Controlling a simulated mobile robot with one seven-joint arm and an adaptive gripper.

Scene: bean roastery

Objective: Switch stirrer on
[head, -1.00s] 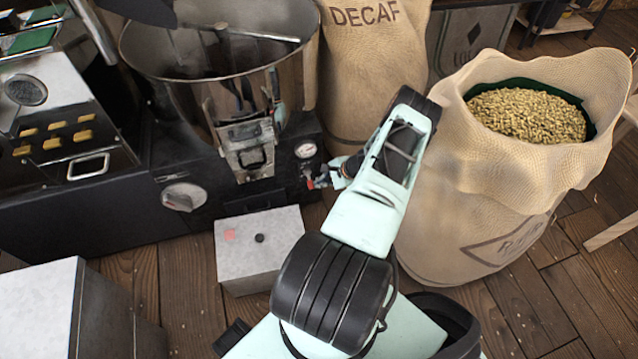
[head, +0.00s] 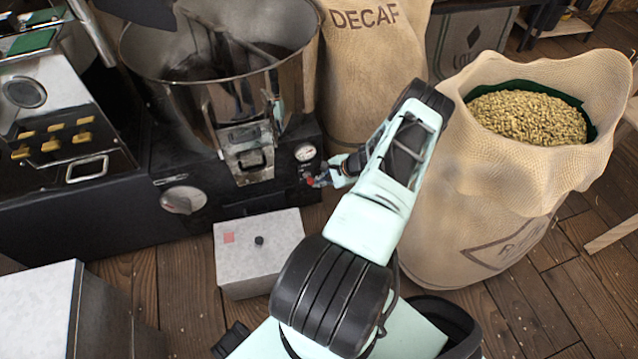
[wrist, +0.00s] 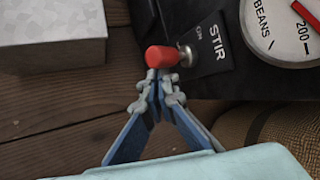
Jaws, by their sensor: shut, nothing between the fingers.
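The stirrer switch is a toggle with a red cap (wrist: 167,56) and a metal base, on a black panel lettered STIR and ON in the wrist view. Its lever sticks out to the left there; I cannot tell firmly which setting it is in. My gripper (wrist: 160,78) is shut and empty. Its fingertips are right under the red cap, touching or almost touching it. In the head view my gripper (head: 324,181) is at the right end of the roaster's black front. The stirrer bar (head: 240,43) lies across the round metal pan (head: 290,75).
A dial gauge lettered BEANS (wrist: 283,30) is right of the switch. A grey box (head: 260,275) stands on the floor below the panel. An open sack of beans (head: 470,200) stands close right of my arm, and a DECAF sack (head: 365,70) behind it.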

